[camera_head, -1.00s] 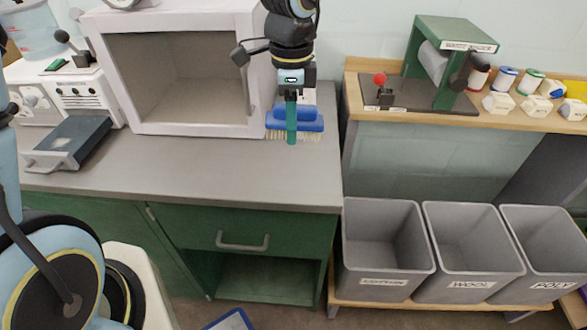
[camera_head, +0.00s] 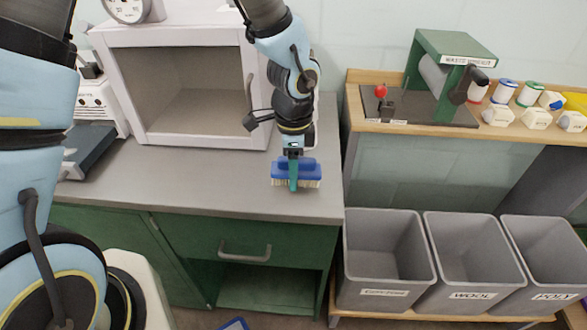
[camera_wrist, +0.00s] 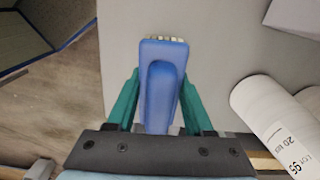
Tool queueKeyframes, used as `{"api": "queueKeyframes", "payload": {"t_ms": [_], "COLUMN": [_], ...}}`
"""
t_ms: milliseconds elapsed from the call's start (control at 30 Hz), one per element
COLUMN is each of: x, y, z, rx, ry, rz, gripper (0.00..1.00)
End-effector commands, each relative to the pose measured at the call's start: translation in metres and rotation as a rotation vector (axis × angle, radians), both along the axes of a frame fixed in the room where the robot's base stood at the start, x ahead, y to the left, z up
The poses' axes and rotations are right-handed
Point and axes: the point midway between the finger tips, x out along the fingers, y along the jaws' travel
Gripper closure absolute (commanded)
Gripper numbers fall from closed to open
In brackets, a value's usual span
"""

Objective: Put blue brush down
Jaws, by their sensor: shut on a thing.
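The blue brush (camera_head: 308,172) has a blue back and handle and pale bristles pointing down. My gripper (camera_head: 293,176) is shut on it, near the right front part of the grey counter (camera_head: 190,185). In the wrist view the brush (camera_wrist: 163,85) lies between the two teal fingers of my gripper (camera_wrist: 161,108), with a strip of bristles at its far end. I cannot tell whether the bristles touch the counter.
A white open-fronted box (camera_head: 140,90) stands on the counter behind the gripper. White cylinders (camera_wrist: 265,105) show right of the brush in the wrist view. Grey bins (camera_head: 385,255) stand lower right. The counter's front edge is close; its left-middle stretch is clear.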

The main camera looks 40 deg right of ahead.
Motion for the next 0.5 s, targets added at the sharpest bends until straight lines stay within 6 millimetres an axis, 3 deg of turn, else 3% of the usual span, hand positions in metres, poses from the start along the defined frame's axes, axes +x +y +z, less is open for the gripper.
{"api": "queueKeyframes", "payload": {"t_ms": [500], "x": [0.0], "y": [0.0], "z": [-0.011], "rx": [0.0], "ry": [0.0], "rz": [0.0], "gripper": [1.0]}}
